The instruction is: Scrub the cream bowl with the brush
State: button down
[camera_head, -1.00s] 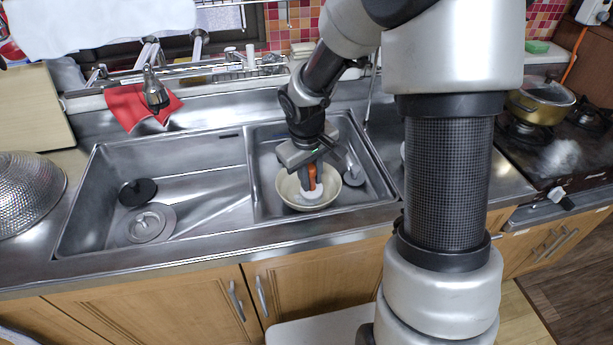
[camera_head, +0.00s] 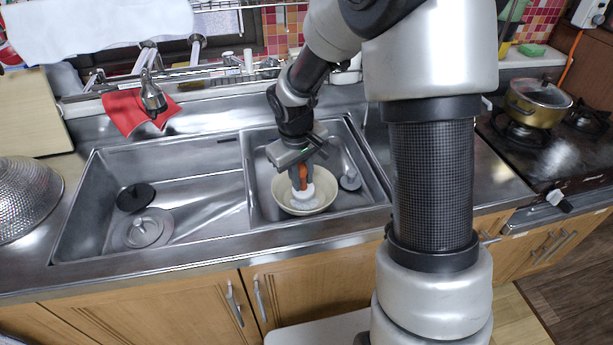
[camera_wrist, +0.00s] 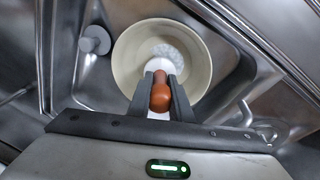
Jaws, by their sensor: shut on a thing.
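The cream bowl (camera_head: 324,189) sits in the smaller right basin of the sink. It also shows in the wrist view (camera_wrist: 128,62), with its inside facing me. My gripper (camera_head: 302,178) is over the bowl and shut on the brush's orange-brown handle (camera_wrist: 160,95). The brush (camera_head: 303,196) has a white head that is down inside the bowl. In the wrist view the pale bristles (camera_wrist: 167,53) show near the bowl's inner floor, a little right of its middle. I cannot tell how firmly the bristles touch the bowl.
The right basin's drain fitting (camera_head: 350,181) is beside the bowl. The larger left basin (camera_head: 190,180) holds a round drain cover and a black disc (camera_head: 136,197). A red cloth (camera_head: 128,110) lies behind, by the faucet (camera_head: 152,95). A pot (camera_head: 537,103) stands on the stove at right.

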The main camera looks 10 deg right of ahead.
jog(key=shift+s+a, duration=0.1)
jog(key=shift+s, duration=0.3)
jog(key=shift+s+d, duration=0.2)
jog(key=shift+s, duration=0.25)
jog(key=shift+s+d+f, duration=0.1)
jog(key=shift+s+d, duration=0.1)
jog(key=shift+d, duration=0.3)
jog(key=shift+w+d, duration=0.15)
jog(key=shift+d, duration=0.2)
jog(key=shift+w+d+p, duration=0.1)
jog(key=shift+w+p, duration=0.2)
jog(key=shift+w, duration=0.2)
jog(key=shift+a, duration=0.6)
